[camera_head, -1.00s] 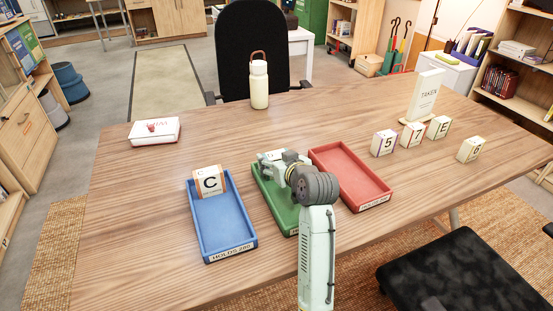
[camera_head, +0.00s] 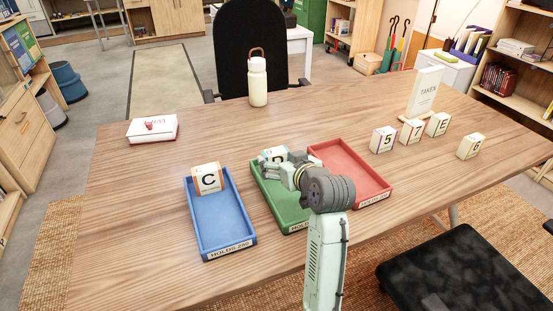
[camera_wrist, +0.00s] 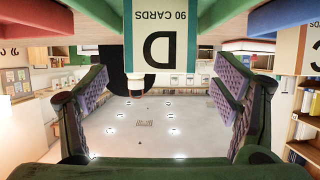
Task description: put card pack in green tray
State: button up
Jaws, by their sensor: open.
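A white card pack with a green band and the letter D (camera_head: 281,154) stands at the far end of the green tray (camera_head: 287,211), partly hidden behind my gripper (camera_head: 268,170). In the wrist view the pack shows upside down (camera_wrist: 160,45), with "90 CARDS" on it and the green tray's rim (camera_wrist: 232,20) on either side. My gripper is open; its two fingers (camera_wrist: 165,85) are spread to either side of the pack's face, with clear space between. Another card pack, orange-banded with the letter C (camera_head: 208,179), stands in the blue tray (camera_head: 223,220).
A red tray (camera_head: 350,175) adjoins the green one on the right. Several small marked packs (camera_head: 411,132) and a sign (camera_head: 425,92) stand at the right. The table's left front is clear.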

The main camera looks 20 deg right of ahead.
jog(key=v, duration=0.6)
jog(key=shift+s+b, duration=0.25)
jog(key=shift+b, duration=0.1)
jog(key=shift+r, duration=0.15)
